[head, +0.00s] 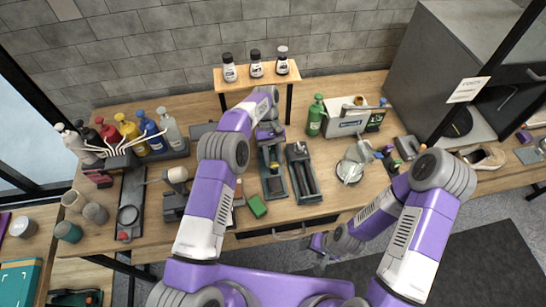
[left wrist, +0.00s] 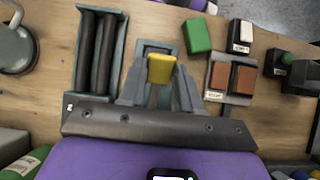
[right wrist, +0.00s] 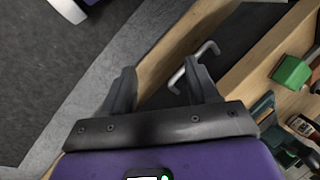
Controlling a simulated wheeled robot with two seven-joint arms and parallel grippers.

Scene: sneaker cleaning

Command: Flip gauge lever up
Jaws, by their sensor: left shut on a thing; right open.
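My left gripper (head: 269,131) is over the long dark tray (head: 275,184) in the middle of the table. In the left wrist view its fingers (left wrist: 160,88) are shut on a small yellow block-like piece (left wrist: 161,68); I cannot tell whether this is the gauge lever. The piece stands over the tray (left wrist: 155,46), whose inside is partly hidden by the fingers. My right gripper (head: 322,244) is open and empty in front of the table's front edge. In the right wrist view its fingers (right wrist: 161,88) are apart near a metal drawer handle (right wrist: 192,66).
A tray with two dark rollers (head: 303,172) lies beside it, and a green block (head: 257,206) near the front. Pump bottles (head: 130,132) crowd the left. A small shelf (head: 240,82) with several jars stands behind. A silver pot (head: 353,163) stands to the right.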

